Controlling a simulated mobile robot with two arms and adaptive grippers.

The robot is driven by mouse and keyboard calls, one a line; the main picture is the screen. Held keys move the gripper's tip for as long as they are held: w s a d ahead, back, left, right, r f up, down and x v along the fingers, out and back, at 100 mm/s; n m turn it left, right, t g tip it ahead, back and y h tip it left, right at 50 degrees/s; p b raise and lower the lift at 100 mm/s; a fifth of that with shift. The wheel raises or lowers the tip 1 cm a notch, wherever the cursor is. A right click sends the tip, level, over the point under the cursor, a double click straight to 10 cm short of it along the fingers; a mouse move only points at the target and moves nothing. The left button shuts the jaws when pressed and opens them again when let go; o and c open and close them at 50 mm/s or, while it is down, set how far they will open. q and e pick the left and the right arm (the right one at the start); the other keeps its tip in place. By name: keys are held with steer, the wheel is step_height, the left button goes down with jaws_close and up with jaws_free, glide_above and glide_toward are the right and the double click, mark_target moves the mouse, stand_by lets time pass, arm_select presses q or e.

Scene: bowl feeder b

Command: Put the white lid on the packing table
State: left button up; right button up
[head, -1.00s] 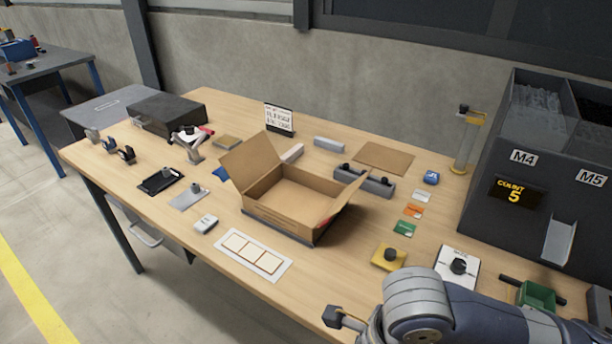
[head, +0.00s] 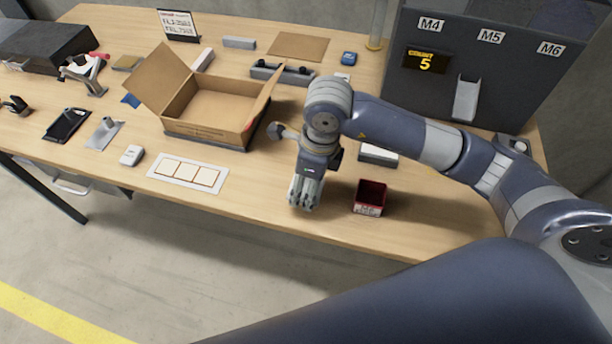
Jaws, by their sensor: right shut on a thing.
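My right gripper (head: 305,197) points down over the front part of the packing table (head: 245,213), right of the open cardboard box. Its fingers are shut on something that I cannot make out. My left gripper is not in view.
A small red bin (head: 369,199) stands just right of my right gripper. The open cardboard box (head: 205,135) stands to its left, behind a white card strip (head: 187,173). A dark dispenser (head: 470,55) stands at the back right. The front edge near the gripper is clear.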

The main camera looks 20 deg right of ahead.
mark_target(307, 184)
steer(key=shift+w+d+f, duration=0.1)
steer(key=shift+w+d, duration=0.1)
steer(key=shift+w, duration=0.45)
steer(key=shift+w+d+f, duration=0.1)
steer(key=shift+w+d, duration=0.05)
steer(key=shift+w, duration=0.45)
step_height(307, 184, down, 3)
steer(key=shift+r+p, duration=0.2)
steer(key=shift+p, duration=0.55)
steer(key=shift+f, duration=0.35)
steer(key=shift+f, duration=0.1)
steer(key=shift+f+b, duration=0.15)
steer(key=shift+b, duration=0.15)
steer(key=o, duration=1)
